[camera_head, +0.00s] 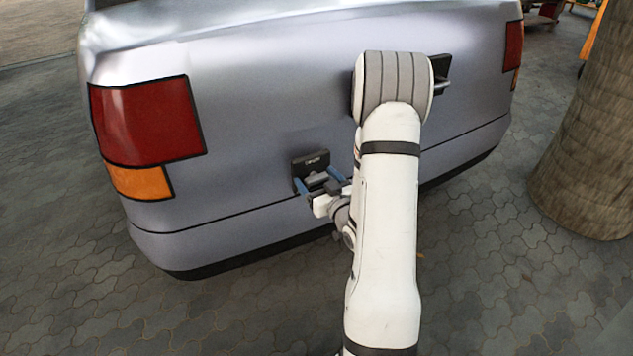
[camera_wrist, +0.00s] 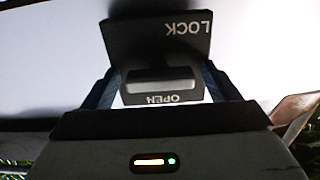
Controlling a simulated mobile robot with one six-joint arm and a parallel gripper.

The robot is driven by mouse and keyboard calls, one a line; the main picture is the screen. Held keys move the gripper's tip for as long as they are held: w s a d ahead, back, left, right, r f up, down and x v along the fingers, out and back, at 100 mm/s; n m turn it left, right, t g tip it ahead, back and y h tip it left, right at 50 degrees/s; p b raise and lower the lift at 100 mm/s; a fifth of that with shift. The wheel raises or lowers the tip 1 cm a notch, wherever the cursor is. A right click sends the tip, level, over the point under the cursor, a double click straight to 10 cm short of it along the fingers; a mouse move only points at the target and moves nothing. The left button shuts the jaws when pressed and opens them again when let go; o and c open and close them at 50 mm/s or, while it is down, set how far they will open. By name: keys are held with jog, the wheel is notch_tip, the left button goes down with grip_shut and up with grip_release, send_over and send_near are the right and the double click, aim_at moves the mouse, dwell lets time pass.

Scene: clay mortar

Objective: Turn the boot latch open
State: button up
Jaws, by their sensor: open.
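The boot latch is a black plate (camera_head: 310,162) low on the silver car's back, left of my arm. In the wrist view the plate (camera_wrist: 158,38) reads LOCK and OPEN, upside down. A grey bar handle (camera_wrist: 160,83) lies crosswise on it, between the two words. My gripper (camera_head: 317,181) is open at the plate, with its blue fingers on either side of the handle. In the wrist view the fingers of my gripper (camera_wrist: 161,85) stand left and right of the handle's ends. I cannot tell whether they touch it.
The silver car (camera_head: 240,120) fills the middle, with a red and orange tail light (camera_head: 150,120) at left. A second dark fitting (camera_head: 440,68) on the car is partly hidden by my arm. A tree trunk (camera_head: 590,130) stands at right. The paving (camera_head: 90,290) is clear.

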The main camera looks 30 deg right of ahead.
jog(key=shift+w, duration=0.25)
jog(key=c, duration=0.9)
jog(key=shift+a, duration=0.15)
jog(key=shift+c, duration=0.4)
